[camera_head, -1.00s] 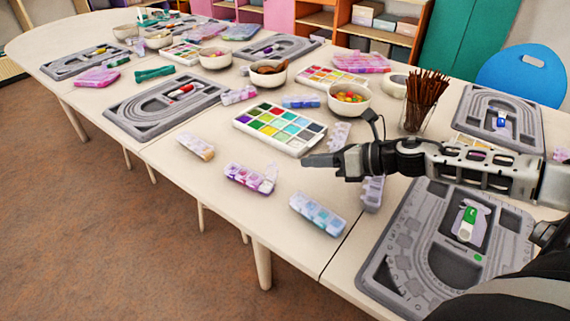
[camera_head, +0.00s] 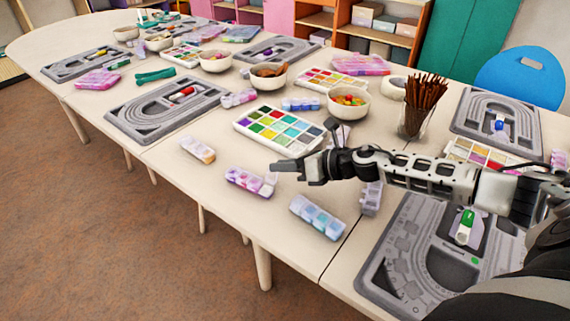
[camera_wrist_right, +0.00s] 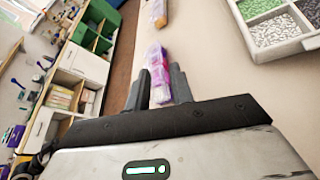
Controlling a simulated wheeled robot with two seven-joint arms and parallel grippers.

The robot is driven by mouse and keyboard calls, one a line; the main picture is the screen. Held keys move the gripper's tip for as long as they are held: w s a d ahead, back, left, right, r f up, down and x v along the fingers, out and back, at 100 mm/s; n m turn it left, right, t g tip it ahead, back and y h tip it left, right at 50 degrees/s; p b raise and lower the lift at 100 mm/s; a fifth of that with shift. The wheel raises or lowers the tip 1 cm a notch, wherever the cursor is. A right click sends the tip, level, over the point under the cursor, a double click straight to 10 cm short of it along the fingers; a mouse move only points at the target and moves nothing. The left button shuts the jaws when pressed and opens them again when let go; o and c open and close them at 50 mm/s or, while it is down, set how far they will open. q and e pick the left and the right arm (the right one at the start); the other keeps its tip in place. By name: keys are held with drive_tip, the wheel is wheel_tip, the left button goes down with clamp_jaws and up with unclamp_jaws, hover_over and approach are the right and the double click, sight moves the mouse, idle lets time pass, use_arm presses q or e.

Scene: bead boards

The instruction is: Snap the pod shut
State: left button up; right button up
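The purple and pink bead pod (camera_head: 247,181) lies on the table, a row of small compartments. A pale lid (camera_head: 271,177) at its right end appears raised; the arm partly crowds it, so its exact angle is unclear. My right gripper (camera_head: 280,165) is just above and behind that end in the head view. In the right wrist view the pod (camera_wrist_right: 157,68) shows beyond and between the fingers of my gripper (camera_wrist_right: 160,86), which are apart and hold nothing. I cannot tell whether a fingertip touches the lid. My left gripper is not in view.
An orange-ended pod (camera_head: 198,149) and a blue pod (camera_head: 318,216) lie on either side. A paint-coloured bead tray (camera_head: 243,126) is behind, with a bowl (camera_head: 348,101) and a glass of brown sticks (camera_head: 412,123). A grey bead board (camera_head: 382,268) lies front right.

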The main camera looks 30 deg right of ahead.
clamp_jaws()
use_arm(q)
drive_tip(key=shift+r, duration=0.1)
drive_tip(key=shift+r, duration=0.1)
